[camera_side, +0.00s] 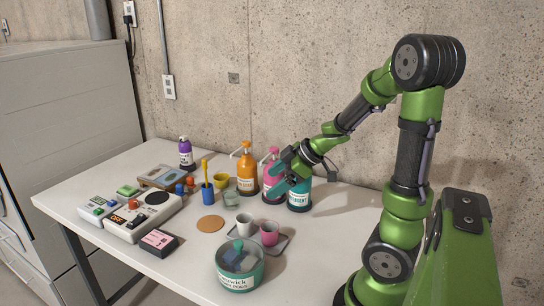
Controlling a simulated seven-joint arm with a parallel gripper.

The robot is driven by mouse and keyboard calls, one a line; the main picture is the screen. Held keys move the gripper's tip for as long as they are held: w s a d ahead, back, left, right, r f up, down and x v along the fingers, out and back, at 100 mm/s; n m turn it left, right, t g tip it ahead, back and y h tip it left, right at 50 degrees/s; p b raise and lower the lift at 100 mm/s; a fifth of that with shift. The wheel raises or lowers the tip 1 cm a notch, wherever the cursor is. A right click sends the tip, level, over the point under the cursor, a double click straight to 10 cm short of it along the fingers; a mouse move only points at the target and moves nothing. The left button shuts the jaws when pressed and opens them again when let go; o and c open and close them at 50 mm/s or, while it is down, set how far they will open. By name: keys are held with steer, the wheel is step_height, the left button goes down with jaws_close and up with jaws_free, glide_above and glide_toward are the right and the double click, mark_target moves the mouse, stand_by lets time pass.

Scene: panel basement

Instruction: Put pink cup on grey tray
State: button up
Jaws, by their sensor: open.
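The pink cup (269,233) stands upright and appears to rest on the right part of the grey tray (283,246). A white cup (244,224) stands to its left, also seemingly on the tray. The tub in front hides part of the tray. My gripper (276,177) is open and empty, with teal fingers. It is above and behind the pink cup, apart from it, and overlaps the pink pump bottle (270,165) and teal bottle (299,197) in this view.
An orange pump bottle (247,171) stands behind. A cork coaster (210,224), blue holder (208,194) and yellow cup (220,181) are left. A control box (140,215) is farther left.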

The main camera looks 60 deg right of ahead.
steer(key=w+r+m+t+h, duration=0.2)
steer(key=r+m+h, duration=0.1)
steer(key=r, duration=0.2)
steer(key=w+r+m+t+h, duration=0.2)
steer(key=w+r+m+h, duration=0.1)
steer(key=r, duration=0.3)
steer(key=s+a+f+m+g+y, duration=0.1)
steer(key=s+a+m+g+y, duration=0.1)
steer(key=s+a, duration=0.4)
steer(key=s+a+f+m+g+y, duration=0.1)
steer(key=s+a+g+y, duration=0.2)
steer(key=a, duration=1.1)
steer(key=s, duration=0.3)
steer(key=shift+m+y, duration=0.4)
steer(key=shift+f, duration=0.1)
